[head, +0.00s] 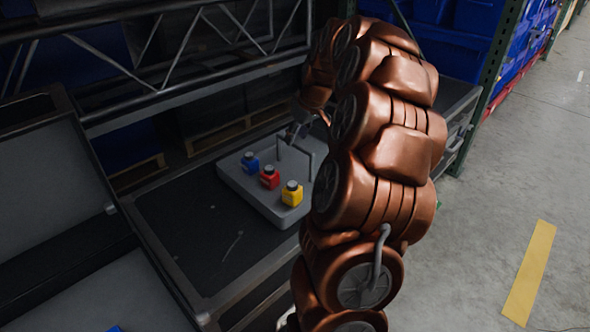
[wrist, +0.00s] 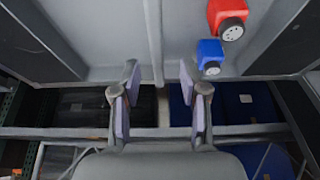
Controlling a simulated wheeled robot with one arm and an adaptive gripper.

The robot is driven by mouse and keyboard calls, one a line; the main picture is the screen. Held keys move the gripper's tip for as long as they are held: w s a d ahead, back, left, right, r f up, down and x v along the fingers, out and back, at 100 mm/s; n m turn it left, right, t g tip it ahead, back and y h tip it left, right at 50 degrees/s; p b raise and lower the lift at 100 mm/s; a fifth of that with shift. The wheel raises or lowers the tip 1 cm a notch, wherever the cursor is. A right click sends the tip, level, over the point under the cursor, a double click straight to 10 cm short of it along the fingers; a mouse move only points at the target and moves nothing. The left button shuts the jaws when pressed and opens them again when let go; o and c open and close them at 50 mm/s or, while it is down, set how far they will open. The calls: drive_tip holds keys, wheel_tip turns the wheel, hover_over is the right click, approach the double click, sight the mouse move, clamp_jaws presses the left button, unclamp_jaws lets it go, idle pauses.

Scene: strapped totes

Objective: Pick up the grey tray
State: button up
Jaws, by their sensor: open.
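The grey tray (head: 266,202) lies on a dark surface in the head view and fills the top of the wrist view (wrist: 95,40). A thin grey handle (head: 293,150) rises above the tray. My gripper (head: 299,130) is over the tray's far side, at the handle, partly hidden by my arm. In the wrist view my gripper (wrist: 158,75) is open, its fingers on either side of the handle bar (wrist: 154,35), with a gap on both sides.
A dark grey metal rack beam (head: 190,85) runs behind the tray. Grey panels with raised edges (head: 50,190) stand at the left. Blue totes (head: 435,50) fill the shelves behind my arm. The floor at the right is clear, with a yellow stripe (head: 530,270).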

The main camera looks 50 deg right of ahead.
sight(295, 143)
drive_tip(key=x, duration=0.4)
drive_tip(key=shift+s+d+f+b, duration=0.1)
drive_tip(key=shift+s+b, duration=0.05)
drive_tip(key=shift+b, duration=0.2)
drive_tip(key=shift+f, duration=0.25)
drive_tip(key=shift+c, duration=0.2)
clamp_jaws()
idle(0.4)
idle(0.4)
